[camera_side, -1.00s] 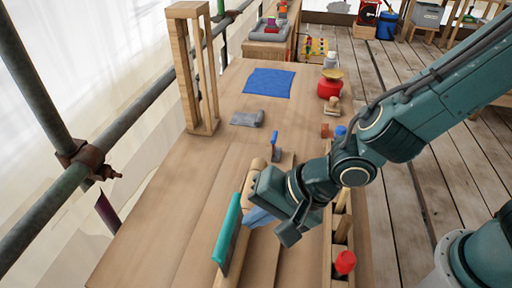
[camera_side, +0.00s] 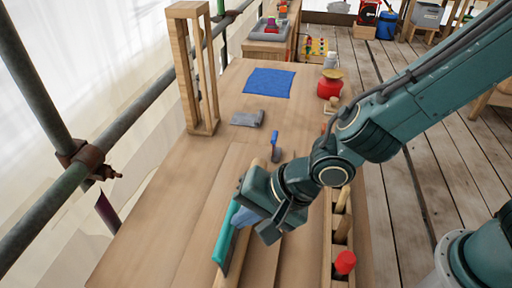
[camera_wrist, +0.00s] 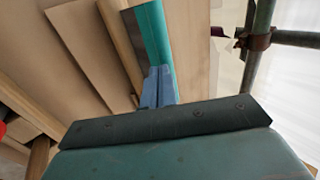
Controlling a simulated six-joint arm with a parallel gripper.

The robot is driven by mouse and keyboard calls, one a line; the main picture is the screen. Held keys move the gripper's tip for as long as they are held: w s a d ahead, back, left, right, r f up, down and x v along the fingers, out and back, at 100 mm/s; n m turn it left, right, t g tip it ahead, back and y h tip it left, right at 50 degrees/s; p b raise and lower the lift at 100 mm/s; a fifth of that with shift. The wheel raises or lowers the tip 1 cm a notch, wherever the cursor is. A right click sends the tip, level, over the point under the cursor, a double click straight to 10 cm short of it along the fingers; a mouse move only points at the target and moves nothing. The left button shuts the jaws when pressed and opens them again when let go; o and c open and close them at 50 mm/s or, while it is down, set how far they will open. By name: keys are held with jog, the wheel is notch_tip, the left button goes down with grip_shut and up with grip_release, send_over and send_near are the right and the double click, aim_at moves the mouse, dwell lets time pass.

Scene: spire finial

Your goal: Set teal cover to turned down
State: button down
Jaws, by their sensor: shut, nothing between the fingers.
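The teal cover (camera_side: 226,243) is a long, narrow panel standing up on edge on the wooden bench, left of my gripper in the side view. Its near end is clear and its far end is partly hidden by my gripper. In the wrist view the cover (camera_wrist: 155,38) runs upward from the fingertips. My gripper (camera_side: 240,218) is shut and empty, its blue-grey fingers against or very close to the cover's right face; I cannot tell if they touch. The closed fingers also show in the wrist view (camera_wrist: 157,88).
A wooden rack with a red-capped piece (camera_side: 345,262) stands right of my gripper. A tall wooden frame (camera_side: 181,75) stands at the left edge.

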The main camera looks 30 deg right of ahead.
jog(key=shift+w+a+r+g+h, duration=0.15)
jog(key=shift+w+a+g+h, duration=0.25)
jog(key=shift+w+a, duration=0.1)
dwell(0.6)
jog(key=shift+w+a+g+h, duration=0.2)
jog(key=shift+g+h, duration=0.1)
jog(key=shift+w+a+f+g+h, duration=1.15)
jog(key=shift+w+a+f, duration=0.65)
jog(key=shift+f, duration=0.05)
jog(key=shift+w+a+f+g+h, duration=1.15)
jog(key=shift+w+a+f, duration=0.6)
jog(key=shift+f, duration=0.1)
dwell(0.3)
notch_tip(320, 180, up, 14)
jog(key=w+a, duration=0.1)
jog(key=shift+w+f, duration=0.15)
jog(key=shift+f, duration=0.05)
dwell(0.4)
